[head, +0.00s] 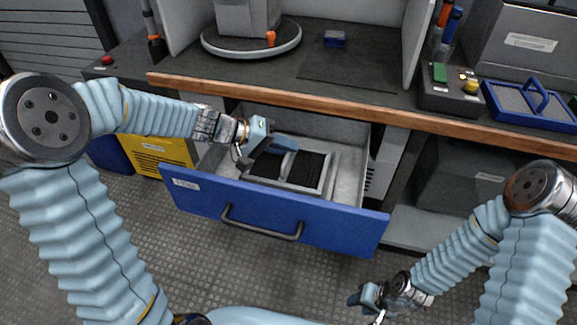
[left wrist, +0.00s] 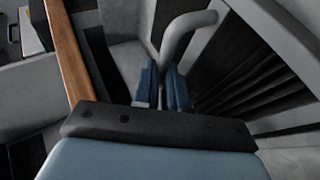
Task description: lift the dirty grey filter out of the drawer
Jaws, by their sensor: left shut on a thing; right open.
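The dirty grey filter (head: 328,178), with a pale frame and dark pleats, is inside the open blue-fronted drawer (head: 335,225). I cannot tell whether it rests on the drawer floor. My left gripper (head: 286,146) reaches over the drawer's left side and is shut on the filter's handle. In the left wrist view, the blue fingers (left wrist: 163,88) close around the curved grey handle (left wrist: 192,28), with the dark pleats (left wrist: 245,70) to the right. My arm hides part of the filter in the head view. My right gripper (head: 366,298) is open and empty, low in front of the drawer.
The bench's wooden edge (head: 330,106) runs above the back of the drawer. A blue-framed filter with a handle (head: 535,107) lies on the bench at right, beside a button box (head: 450,92). A round turntable (head: 250,43) stands at the back left. A yellow box (head: 160,155) is left of the drawer.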

